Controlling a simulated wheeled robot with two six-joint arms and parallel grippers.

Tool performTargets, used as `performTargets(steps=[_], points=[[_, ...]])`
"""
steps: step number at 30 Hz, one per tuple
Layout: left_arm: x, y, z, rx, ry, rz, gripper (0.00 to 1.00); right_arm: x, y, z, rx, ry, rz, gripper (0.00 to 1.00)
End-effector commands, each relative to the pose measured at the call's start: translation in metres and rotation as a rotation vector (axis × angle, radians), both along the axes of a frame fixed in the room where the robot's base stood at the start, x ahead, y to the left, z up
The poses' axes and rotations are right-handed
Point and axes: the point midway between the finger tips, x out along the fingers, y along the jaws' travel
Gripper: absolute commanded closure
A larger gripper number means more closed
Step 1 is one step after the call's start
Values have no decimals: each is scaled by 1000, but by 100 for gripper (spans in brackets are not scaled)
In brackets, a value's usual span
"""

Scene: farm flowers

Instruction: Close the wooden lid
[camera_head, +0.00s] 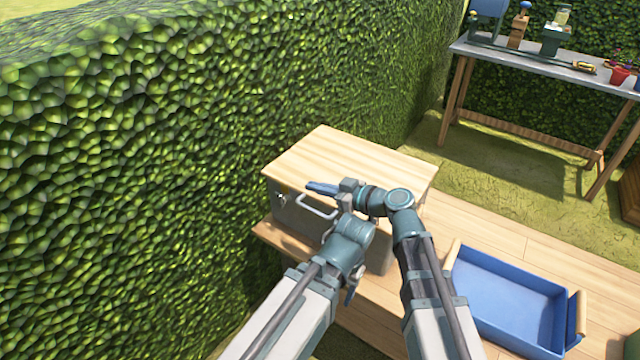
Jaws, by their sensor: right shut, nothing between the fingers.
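The wooden lid (335,155) is a pale, flat board. It lies level on top of a grey metal box (290,215), and I see no gap along its visible front-left edge. A pale handle (317,208) is on the box's front. My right gripper (312,187) is shut and empty, its blue fingers pointing left over the lid's front edge; I cannot tell whether they touch it. My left gripper (352,291) shows only in part below, in front of the box, and its jaws cannot be made out. My arms hide much of the box's front.
The box stands on a wooden table (500,240). A blue tray (515,300) with wooden handles sits to its right. A hedge (200,130) rises close on the left. A bench (540,60) with tools and pots stands at the back right.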

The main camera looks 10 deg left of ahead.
Motion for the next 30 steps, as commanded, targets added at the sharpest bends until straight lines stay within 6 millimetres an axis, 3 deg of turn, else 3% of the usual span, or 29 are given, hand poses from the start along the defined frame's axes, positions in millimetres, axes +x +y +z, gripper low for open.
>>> performTargets(steps=[1,3,12,30], points=[[0,0,-20,0,0,0,37,-4,1,-20,-8,-20,0,100],[0,0,-31,0,0,0,37,-6,2,-32,-17,-41,1,100],[0,0,-63,0,0,0,37,-9,4,-63,-25,-57,1,100],[0,0,-72,0,0,0,37,-11,4,-73,-29,-55,3,100]])
